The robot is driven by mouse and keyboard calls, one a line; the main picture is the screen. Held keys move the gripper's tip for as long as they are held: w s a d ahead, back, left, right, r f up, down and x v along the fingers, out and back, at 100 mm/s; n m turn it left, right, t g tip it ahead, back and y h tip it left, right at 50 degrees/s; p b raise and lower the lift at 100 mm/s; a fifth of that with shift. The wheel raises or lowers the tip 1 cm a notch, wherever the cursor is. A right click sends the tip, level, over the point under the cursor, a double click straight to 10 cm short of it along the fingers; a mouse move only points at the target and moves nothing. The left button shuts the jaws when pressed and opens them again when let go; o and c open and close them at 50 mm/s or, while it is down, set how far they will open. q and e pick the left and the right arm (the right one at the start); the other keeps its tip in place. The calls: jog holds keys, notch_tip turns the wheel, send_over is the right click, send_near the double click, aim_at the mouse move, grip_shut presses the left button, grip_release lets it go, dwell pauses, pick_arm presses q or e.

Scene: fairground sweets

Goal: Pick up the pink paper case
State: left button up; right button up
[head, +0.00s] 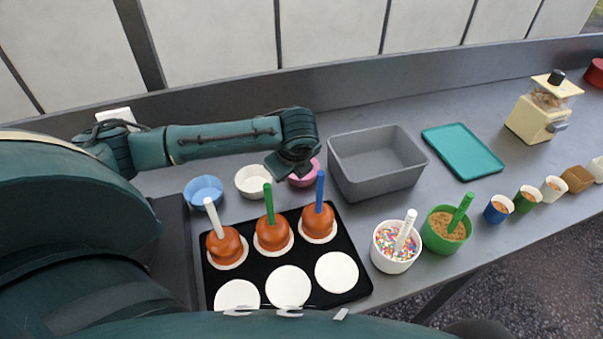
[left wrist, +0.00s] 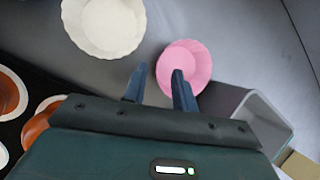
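The pink paper case (head: 309,178) stands on the grey counter, left of the grey bin, partly hidden by my left gripper in the head view. In the left wrist view the whole round fluted rim of the pink case (left wrist: 188,62) shows, apart from a part behind one finger. My left gripper (head: 284,170) hangs over the case's left side. In the left wrist view my left gripper (left wrist: 157,78) has its two fingers apart with nothing between them. The right finger overlaps the case's near edge; contact cannot be told. My right gripper is not in view.
A white paper case (head: 252,192) and a blue one (head: 204,191) stand to the left. The grey bin (head: 376,189) is close on the right. A black tray (head: 258,213) with three stick-topped toffee apples lies in front. A teal tray (head: 462,150) lies farther right.

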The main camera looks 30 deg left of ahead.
pick_arm(q)
jog(key=shift+x, duration=1.6)
jog(key=shift+c, duration=0.3)
grip_shut()
